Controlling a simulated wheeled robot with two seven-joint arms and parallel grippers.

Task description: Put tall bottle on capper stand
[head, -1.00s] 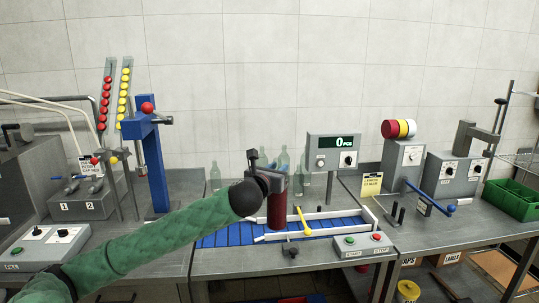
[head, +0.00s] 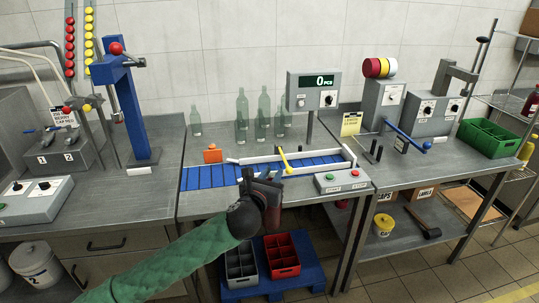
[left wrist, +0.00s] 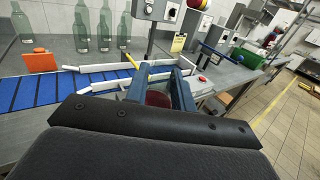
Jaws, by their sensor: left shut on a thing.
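My left gripper (head: 264,190) is shut on a dark red bottle (head: 272,212), seen from above and mostly hidden by the gripper. It is in front of the conveyor, around the front edge of the middle table. In the left wrist view the red bottle (left wrist: 158,99) shows between the two blue-grey fingers (left wrist: 158,92). The capper stand (head: 130,105) is a blue post with a red knob on the left table, away from the gripper. Its base (head: 143,158) looks free of any bottle. My right gripper is not in view.
The blue conveyor (head: 205,178) with white rails and a yellow lever (head: 284,160) lies behind the gripper. An orange block (head: 212,155) is at its left end. Several clear green bottles (head: 242,112) stand behind it. A control box (head: 342,180) is to the right.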

